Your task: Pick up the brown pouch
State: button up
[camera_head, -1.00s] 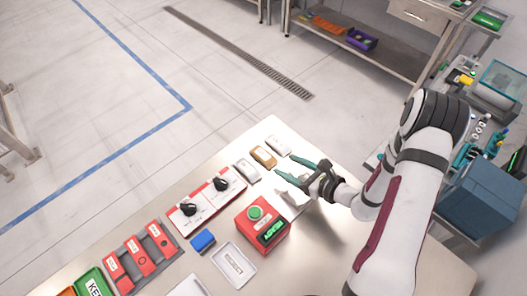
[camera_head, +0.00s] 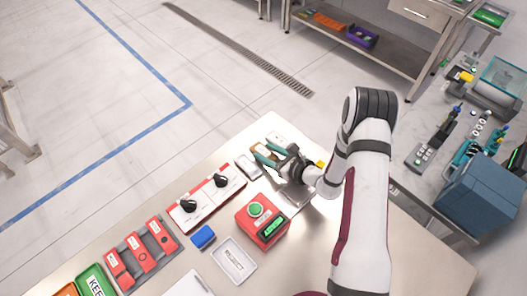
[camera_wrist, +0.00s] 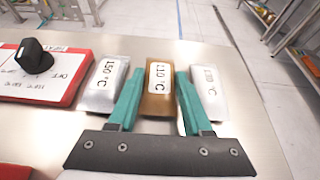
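The brown pouch (camera_wrist: 159,97), with a white label reading 110 °C, lies on the metal table between two silver pouches. In the head view the brown pouch (camera_head: 258,154) is partly hidden by my gripper (camera_head: 268,155). In the wrist view my gripper (camera_wrist: 158,75) has its two teal fingers apart, one on each side of the brown pouch. Whether the fingers touch it I cannot tell. The left silver pouch (camera_wrist: 100,88) is labelled 150 °C. The right silver pouch (camera_wrist: 211,95) lies close beside the right finger.
A red-edged panel with black knobs (camera_head: 207,198) lies left of the pouches. A red box with a green button (camera_head: 262,222), a blue block (camera_head: 203,237) and a REJECT tray (camera_head: 233,262) are nearer the front. The table's far edge is just beyond the pouches.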

grip_shut()
